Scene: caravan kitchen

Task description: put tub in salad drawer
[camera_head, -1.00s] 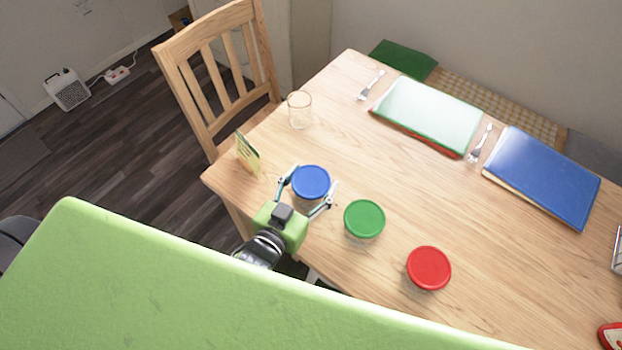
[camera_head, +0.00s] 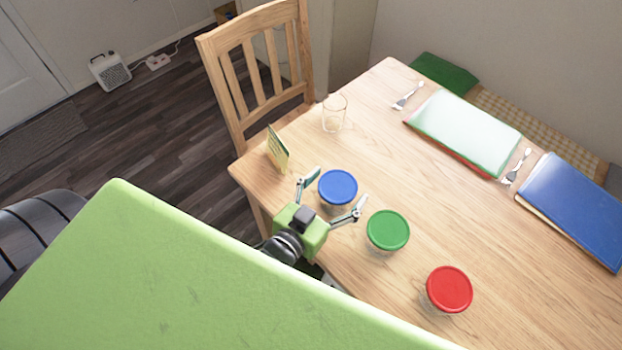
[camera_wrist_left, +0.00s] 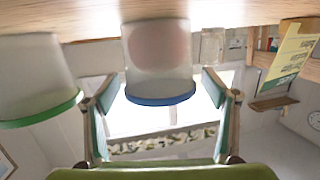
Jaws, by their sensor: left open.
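Three clear tubs with coloured lids stand upright on the wooden table: a blue-lidded tub (camera_head: 338,186), a green-lidded tub (camera_head: 388,230) and a red-lidded tub (camera_head: 449,289). My left gripper (camera_head: 338,188) is open at the table's near edge, its fingers spread on either side of the blue-lidded tub. The left wrist view, which is upside down, shows the blue-lidded tub (camera_wrist_left: 158,60) ahead, between the fingers, and the green-lidded tub (camera_wrist_left: 36,70) at the left. No salad drawer is in view. My right gripper is not in view.
A small card (camera_head: 277,150) and an empty glass (camera_head: 334,113) stand left of and behind the tubs. Green (camera_head: 465,130) and blue (camera_head: 572,208) folders and forks lie at the back. A wooden chair (camera_head: 262,75) stands at the table's left end.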

